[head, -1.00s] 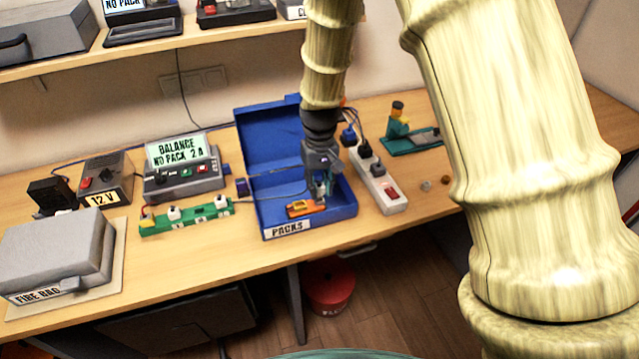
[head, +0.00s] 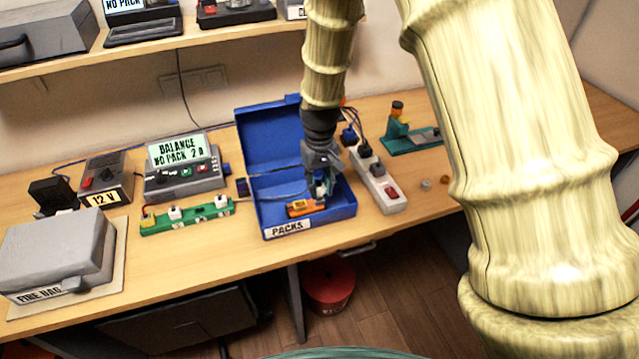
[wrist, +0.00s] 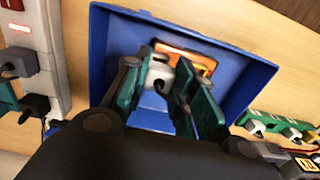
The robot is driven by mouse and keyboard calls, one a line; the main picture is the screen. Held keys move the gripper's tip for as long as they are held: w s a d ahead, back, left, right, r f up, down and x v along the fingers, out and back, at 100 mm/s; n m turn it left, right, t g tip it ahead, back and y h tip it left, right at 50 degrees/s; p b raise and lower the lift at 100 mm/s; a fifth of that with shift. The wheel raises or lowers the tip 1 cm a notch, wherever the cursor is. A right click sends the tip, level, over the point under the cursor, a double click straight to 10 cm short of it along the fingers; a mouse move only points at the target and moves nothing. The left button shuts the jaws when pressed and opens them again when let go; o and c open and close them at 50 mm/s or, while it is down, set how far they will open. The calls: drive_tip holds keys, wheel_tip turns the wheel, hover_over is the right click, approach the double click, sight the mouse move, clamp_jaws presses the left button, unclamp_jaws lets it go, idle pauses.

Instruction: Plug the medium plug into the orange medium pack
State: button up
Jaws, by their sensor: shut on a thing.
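My gripper (head: 324,192) reaches down into the blue box marked PACKS (head: 287,230). In the wrist view my gripper (wrist: 170,98) has its green fingers closed around a small white plug (wrist: 160,73), with a thin cable at it. The orange pack (head: 300,208) lies on the box floor, just left of the fingers in the head view. In the wrist view the orange pack (wrist: 190,55) lies right beyond the plug. The plug's front end is close to the pack, but I cannot tell whether they touch. The fingers hide part of the pack.
The box's raised lid (head: 277,138) stands behind the gripper. A white power strip (head: 378,185) with dark plugs is to the right. A green strip (head: 190,215), a balance charger (head: 183,181) and a grey fire bag (head: 60,255) are to the left. The front table edge is clear.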

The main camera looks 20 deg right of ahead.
sight(319, 186)
drive_tip(key=shift+f+b, duration=0.35)
drive_tip(key=shift+f, duration=1)
idle(0.9)
drive_tip(key=o, duration=0.9)
drive_tip(key=shift+r, duration=0.1)
wheel_tip(319, 186, up, 12)
drive_tip(key=shift+f, duration=0.1)
idle(0.5)
